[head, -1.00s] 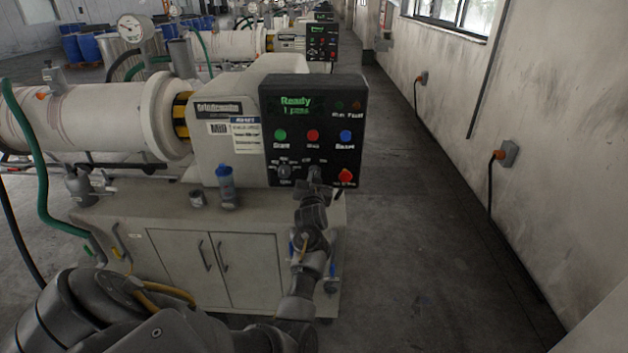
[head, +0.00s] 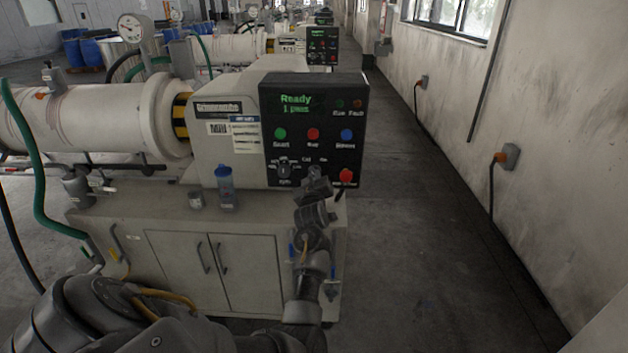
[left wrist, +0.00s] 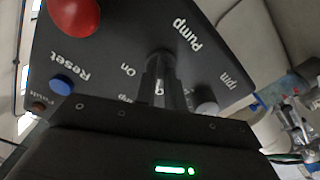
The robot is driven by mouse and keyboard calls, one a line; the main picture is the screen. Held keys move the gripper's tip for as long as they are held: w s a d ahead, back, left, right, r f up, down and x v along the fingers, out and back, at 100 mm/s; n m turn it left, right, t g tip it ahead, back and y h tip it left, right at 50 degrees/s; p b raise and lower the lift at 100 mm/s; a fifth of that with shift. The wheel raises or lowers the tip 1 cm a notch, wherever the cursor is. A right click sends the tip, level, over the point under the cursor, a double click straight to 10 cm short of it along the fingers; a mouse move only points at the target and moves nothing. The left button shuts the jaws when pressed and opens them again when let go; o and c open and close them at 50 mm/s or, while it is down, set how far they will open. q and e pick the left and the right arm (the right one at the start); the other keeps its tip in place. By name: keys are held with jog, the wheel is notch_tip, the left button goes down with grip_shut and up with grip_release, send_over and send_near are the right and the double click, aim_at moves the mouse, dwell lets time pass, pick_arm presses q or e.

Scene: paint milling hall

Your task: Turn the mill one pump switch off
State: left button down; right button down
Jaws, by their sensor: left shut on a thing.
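The mill one control panel (head: 330,105) is black, with a green "Ready" display, green, red and blue buttons and a red knob at its lower right. My left gripper (head: 316,176) is at the panel's lower edge, between the rpm dial (head: 284,170) and the red knob (head: 346,175). In the left wrist view it is shut on the pump switch (left wrist: 160,78), beside the "Pump" and "On" lettering. The fingers hide most of the switch, so I cannot tell which way it points. My right gripper is not in view.
Orange plugs sit in wall sockets at right. The aisle floor (head: 430,250) is clear. Another mill stands behind.

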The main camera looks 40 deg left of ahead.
pick_arm(q)
jog(key=shift+f, duration=0.2)
dwell(0.4)
jog(key=c, duration=1.5)
grip_release()
jog(key=shift+r, duration=0.1)
